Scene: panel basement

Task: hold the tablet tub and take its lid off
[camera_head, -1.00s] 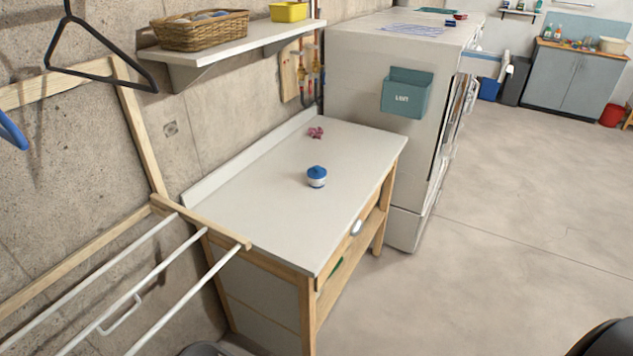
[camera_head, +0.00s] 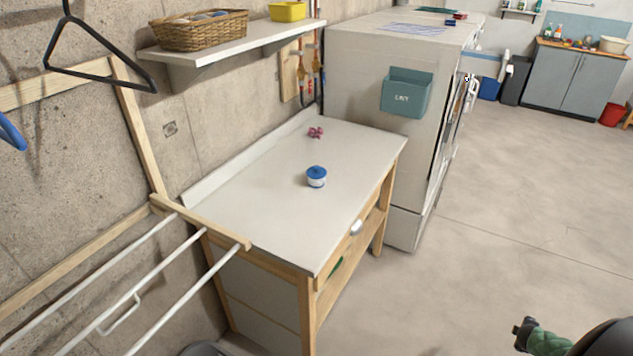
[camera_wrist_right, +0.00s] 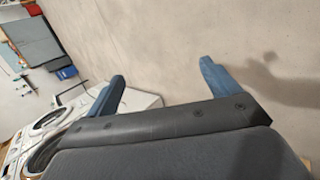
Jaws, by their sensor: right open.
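The tablet tub (camera_head: 316,181) is small and white. It stands upright on the white worktop (camera_head: 262,205), with its blue lid (camera_head: 316,171) on top. My right gripper (camera_wrist_right: 160,82) shows in the right wrist view with its two blue fingers wide apart and nothing between them. It is away from the tub, which is not in that view. In the head view a dark and green part of my arm (camera_head: 545,338) shows at the bottom right, far from the worktop. My left gripper is not in either view.
A pink item (camera_head: 316,132) lies behind the tub. A drying rack (camera_head: 150,255) stands at the front left. A shelf with a wicker basket (camera_head: 200,30) hangs above the worktop. A white appliance (camera_head: 360,65) stands beyond it. The floor at right is clear.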

